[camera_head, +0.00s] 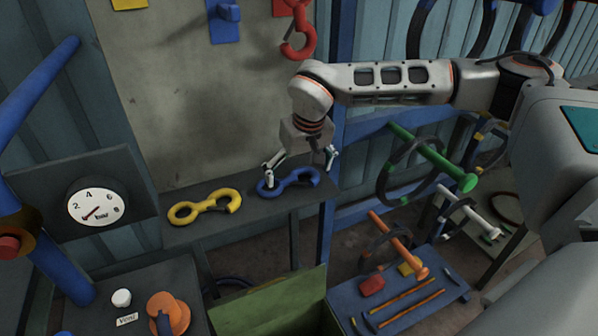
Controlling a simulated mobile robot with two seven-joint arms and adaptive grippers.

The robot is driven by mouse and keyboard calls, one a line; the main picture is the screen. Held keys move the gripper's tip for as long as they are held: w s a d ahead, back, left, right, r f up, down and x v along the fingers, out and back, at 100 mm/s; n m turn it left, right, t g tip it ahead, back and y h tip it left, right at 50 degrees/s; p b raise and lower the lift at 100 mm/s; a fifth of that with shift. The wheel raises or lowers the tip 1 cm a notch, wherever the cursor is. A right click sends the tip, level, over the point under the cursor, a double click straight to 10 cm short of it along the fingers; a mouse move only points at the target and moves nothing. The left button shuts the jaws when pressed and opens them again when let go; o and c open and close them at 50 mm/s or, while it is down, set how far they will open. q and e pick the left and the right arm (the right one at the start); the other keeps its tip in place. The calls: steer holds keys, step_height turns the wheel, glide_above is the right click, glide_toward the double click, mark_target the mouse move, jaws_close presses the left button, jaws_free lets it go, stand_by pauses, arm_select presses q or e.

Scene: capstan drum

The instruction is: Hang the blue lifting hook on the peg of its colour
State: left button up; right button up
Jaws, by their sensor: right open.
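The blue lifting hook (300,179) lies flat on the narrow grey shelf (247,226). My right gripper (300,172) is open just above it, fingers pointing down, one fingertip in front of the hook's left loop and the other near its right end. I cannot tell whether either finger touches the hook. The blue peg (228,12) sticks out of a blue plate on the grey board above, at the top edge, and is empty. My left gripper is not in view.
A yellow hook (206,206) lies on the shelf left of the blue one. A red hook (297,34) hangs above, close to my right arm. Green (440,162) and orange (397,243) bars jut out at right.

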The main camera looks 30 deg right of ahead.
mark_target(302, 183)
steer(key=shift+f+b, duration=0.15)
steer(key=shift+b, duration=0.45)
steer(key=v, duration=0.7)
steer(key=shift+a, duration=0.1)
steer(key=shift+s+r, duration=0.25)
steer(key=shift+r, duration=0.25)
